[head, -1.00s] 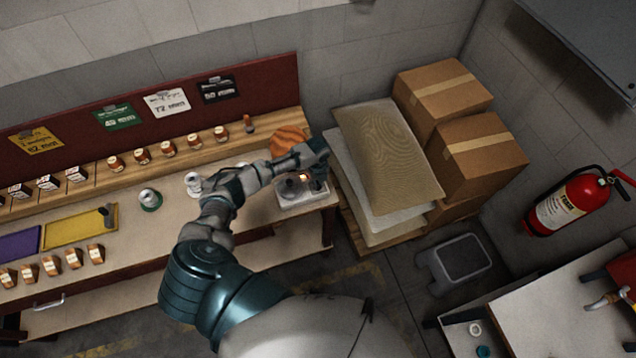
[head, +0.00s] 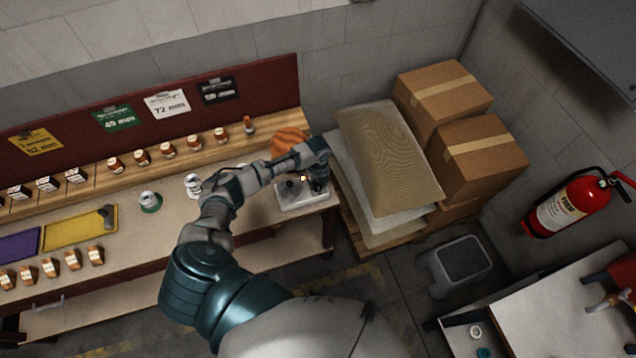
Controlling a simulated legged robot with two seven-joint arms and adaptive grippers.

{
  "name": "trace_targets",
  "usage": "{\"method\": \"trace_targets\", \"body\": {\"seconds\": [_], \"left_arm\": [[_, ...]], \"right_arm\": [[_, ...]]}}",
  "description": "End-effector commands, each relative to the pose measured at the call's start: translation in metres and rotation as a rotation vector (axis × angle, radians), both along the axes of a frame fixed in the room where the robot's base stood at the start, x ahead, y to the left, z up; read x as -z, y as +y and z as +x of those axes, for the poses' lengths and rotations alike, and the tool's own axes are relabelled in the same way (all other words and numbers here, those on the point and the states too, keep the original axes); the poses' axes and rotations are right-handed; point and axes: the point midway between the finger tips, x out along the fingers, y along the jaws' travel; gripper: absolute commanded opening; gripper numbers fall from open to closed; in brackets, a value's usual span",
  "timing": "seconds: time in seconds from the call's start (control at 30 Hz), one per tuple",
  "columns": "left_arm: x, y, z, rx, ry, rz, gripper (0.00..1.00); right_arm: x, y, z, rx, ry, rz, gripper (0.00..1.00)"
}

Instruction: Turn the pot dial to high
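The pot (head: 292,190) is a small pale, flat unit with a dark round part on top, at the right end of the workbench. A small orange glow shows on it beside my gripper. My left arm reaches over the bench from below, and my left gripper (head: 318,180) points down at the right side of the pot. Its fingers are small and dark here, and I cannot tell whether they are open or touch the dial. The dial itself is not clear, being hidden or too small. My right gripper is not in view.
An orange rounded object (head: 288,140) stands behind the pot. Small jars (head: 167,149) line the wooden shelf (head: 262,128). A yellow tray (head: 80,228) lies at the left. Sacks (head: 385,160) and cardboard boxes (head: 485,155) are stacked close to the right of the bench.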

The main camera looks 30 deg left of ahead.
Motion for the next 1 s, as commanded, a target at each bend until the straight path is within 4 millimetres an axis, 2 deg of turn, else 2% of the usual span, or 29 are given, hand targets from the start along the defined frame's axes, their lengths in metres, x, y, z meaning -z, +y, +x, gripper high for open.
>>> {"method": "trace_targets", "body": {"seconds": [0.27,0.37,0.7,0.83,1.0], "left_arm": [[-0.005,-0.001,-0.001,0.0,0.003,-0.001,0.38],[-0.02,0.0,-0.001,0.0,0.002,-0.001,0.38],[-0.093,0.001,0.0,0.001,0.001,-0.001,0.38],[-0.11,0.001,0.001,0.0,0.002,-0.002,0.38],[-0.117,0.002,0.0,-0.001,0.003,-0.001,0.38]], "right_arm": [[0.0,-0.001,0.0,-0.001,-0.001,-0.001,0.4],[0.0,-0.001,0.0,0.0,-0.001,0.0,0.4],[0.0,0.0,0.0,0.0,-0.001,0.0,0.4],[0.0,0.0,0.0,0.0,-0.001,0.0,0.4],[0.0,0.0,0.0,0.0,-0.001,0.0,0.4]]}}
